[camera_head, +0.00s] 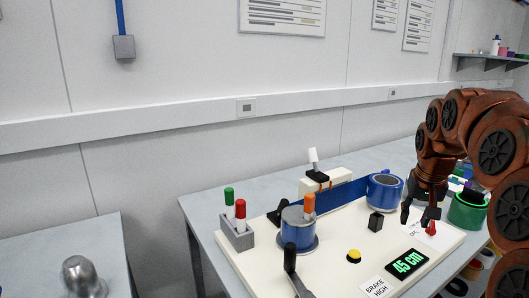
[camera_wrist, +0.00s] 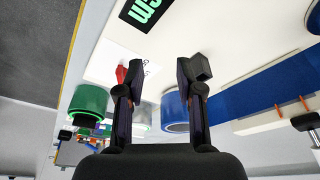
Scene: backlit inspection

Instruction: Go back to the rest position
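My gripper (camera_head: 418,214) hangs from the copper-coloured arm at the right of the head view, above the right part of the white board (camera_head: 325,278). In the wrist view my gripper (camera_wrist: 157,80) has its two dark fingers apart, with nothing held between them. A small red part (camera_head: 431,228) shows close by the right fingertip; it also shows beside the left finger in the wrist view (camera_wrist: 120,74). A small black block (camera_head: 375,222) stands left of the gripper on the board. I cannot tell the exact gap between the fingertips and the board.
The board carries a blue spool (camera_head: 298,228), a blue cup (camera_head: 384,191), a marker holder (camera_head: 236,236), a black lever (camera_head: 290,258), a yellow button (camera_head: 354,256) and a "45 cm" display (camera_head: 408,263). A green container (camera_head: 467,212) stands right of the gripper.

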